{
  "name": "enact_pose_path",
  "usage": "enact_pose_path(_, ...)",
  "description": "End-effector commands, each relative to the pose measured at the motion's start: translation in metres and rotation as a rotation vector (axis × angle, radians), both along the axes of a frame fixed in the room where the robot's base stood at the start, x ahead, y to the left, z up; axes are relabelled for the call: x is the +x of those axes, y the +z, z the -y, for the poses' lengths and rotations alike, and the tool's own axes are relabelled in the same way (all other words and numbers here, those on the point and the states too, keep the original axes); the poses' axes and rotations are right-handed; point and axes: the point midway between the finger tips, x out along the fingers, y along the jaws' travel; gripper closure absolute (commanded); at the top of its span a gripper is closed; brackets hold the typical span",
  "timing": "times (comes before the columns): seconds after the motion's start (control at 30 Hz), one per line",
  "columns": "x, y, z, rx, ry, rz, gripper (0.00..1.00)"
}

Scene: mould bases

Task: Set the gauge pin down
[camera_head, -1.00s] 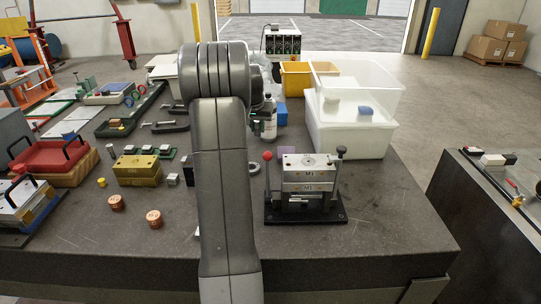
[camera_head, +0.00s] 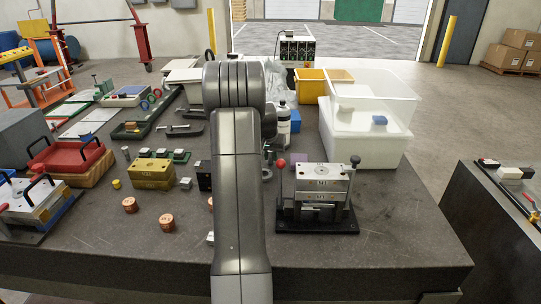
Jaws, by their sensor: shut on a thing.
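My arm (camera_head: 238,190) rises through the middle of the head view, and its bulk hides what lies behind it. My gripper is not visible; the arm covers the place where it may be. No gauge pin can be made out for certain. A small grey upright cylinder (camera_head: 126,154) stands on the bench at the left, behind the brass block; I cannot tell what it is. A steel mould block (camera_head: 322,183) stands on a black base (camera_head: 318,226) right of my arm, with a red-knobbed post and a black-knobbed post beside it.
A brass block (camera_head: 152,173) and copper cylinders (camera_head: 129,205) lie left of my arm on the dark bench (camera_head: 400,235). A red tray (camera_head: 68,155) is at far left. White bins (camera_head: 365,145), a yellow bin (camera_head: 312,85) and a bottle (camera_head: 283,120) stand behind. The bench's front right is clear.

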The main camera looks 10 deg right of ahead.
Motion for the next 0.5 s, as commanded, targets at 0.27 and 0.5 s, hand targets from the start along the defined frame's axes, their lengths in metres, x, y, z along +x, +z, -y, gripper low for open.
enact_pose_path(0.27, -0.0001, -0.0013, 0.0000, 0.000, 0.000, -0.001, 0.57)
enact_pose_path(0.5, -0.0001, 0.0035, 0.0000, 0.000, 0.000, 0.000, 0.57)
